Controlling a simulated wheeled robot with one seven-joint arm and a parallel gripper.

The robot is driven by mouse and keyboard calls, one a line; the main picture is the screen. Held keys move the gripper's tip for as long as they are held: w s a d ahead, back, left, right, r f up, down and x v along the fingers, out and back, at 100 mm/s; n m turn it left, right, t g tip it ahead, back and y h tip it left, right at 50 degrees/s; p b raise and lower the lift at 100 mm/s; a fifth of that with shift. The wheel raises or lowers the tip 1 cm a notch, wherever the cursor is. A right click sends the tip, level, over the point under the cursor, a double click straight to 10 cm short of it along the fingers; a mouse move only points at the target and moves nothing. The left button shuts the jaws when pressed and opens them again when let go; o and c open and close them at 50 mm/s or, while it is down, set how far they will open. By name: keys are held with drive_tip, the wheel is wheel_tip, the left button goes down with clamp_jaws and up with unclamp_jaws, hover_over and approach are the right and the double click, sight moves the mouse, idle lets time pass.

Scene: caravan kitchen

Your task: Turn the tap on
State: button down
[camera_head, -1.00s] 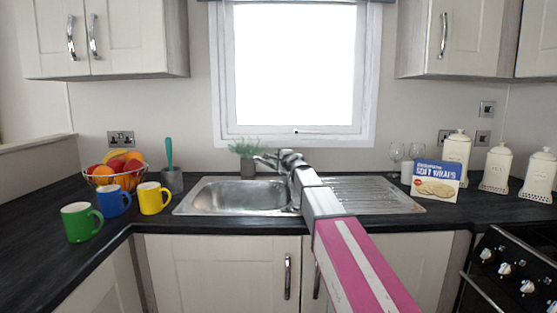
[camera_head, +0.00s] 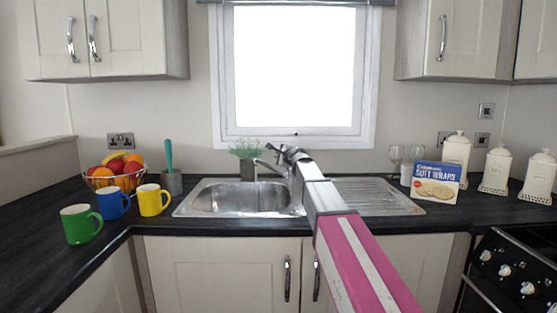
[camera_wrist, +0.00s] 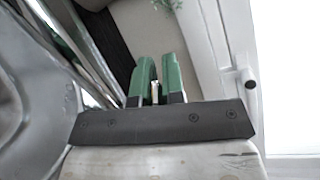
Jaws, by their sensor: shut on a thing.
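The chrome tap (camera_head: 268,165) stands at the back of the steel sink (camera_head: 185,203), its spout curving left over the bowl. My gripper (camera_head: 281,151) is at the top of the tap, with my arm hiding much of the tap's body and right side. In the wrist view my gripper's green fingers (camera_wrist: 158,72) are close together, with a small pale metallic piece between them, which looks like part of the tap lever. Chrome bars of the tap (camera_wrist: 92,50) run along the left there. I cannot see water from the spout.
A potted plant (camera_head: 246,152) stands just behind the tap, below the window (camera_head: 296,135). Mugs and a fruit bowl (camera_head: 116,180) are left of the sink; a soft wraps box (camera_head: 436,182), glasses and white canisters (camera_head: 497,168) are right. The drainer (camera_head: 362,195) is clear.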

drive_tip(key=shift+r, duration=0.15)
drive_tip(key=c, duration=1.5)
unclamp_jaws()
drive_tip(key=shift+d, duration=0.1)
drive_tip(key=v, duration=1)
drive_tip(key=shift+s+d, duration=0.15)
drive_tip(key=shift+s, duration=0.15)
drive_tip(key=shift+r, duration=0.1)
